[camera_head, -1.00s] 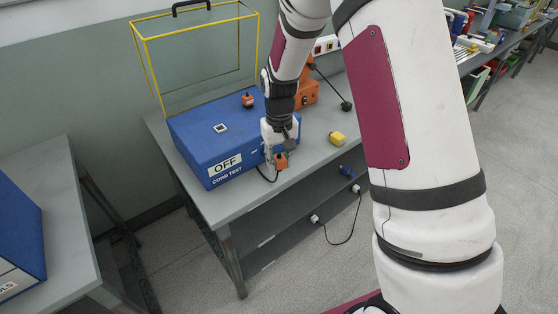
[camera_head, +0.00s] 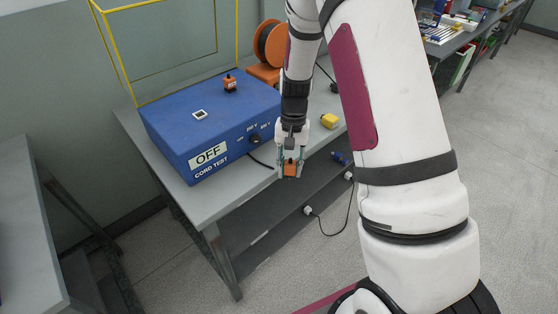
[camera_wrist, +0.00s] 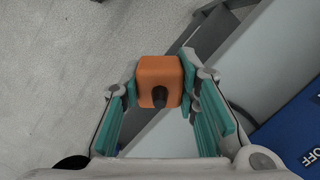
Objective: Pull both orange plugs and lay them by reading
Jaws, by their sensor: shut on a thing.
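My gripper (camera_head: 291,166) is shut on an orange plug (camera_head: 290,170) and holds it at the bench's front edge, to the right of the blue CORD TEST box (camera_head: 183,152). In the wrist view the same plug (camera_wrist: 160,82) sits between the teal finger pads, with a dark round stub facing the camera. A second orange plug (camera_head: 230,83) stands on top of the box. The box front shows an OFF sign (camera_head: 208,155), small labels too small to read surely, and a dark round socket (camera_head: 254,138). A black cord runs from near the box toward my gripper.
A yellow block (camera_head: 329,121) lies on the grey bench (camera_head: 205,196). A yellow wire frame (camera_head: 107,45) rises behind the box, with an orange reel (camera_head: 268,43) at right. A blue plug (camera_head: 340,158) and white plugs (camera_head: 308,210) with a cord are below the bench edge.

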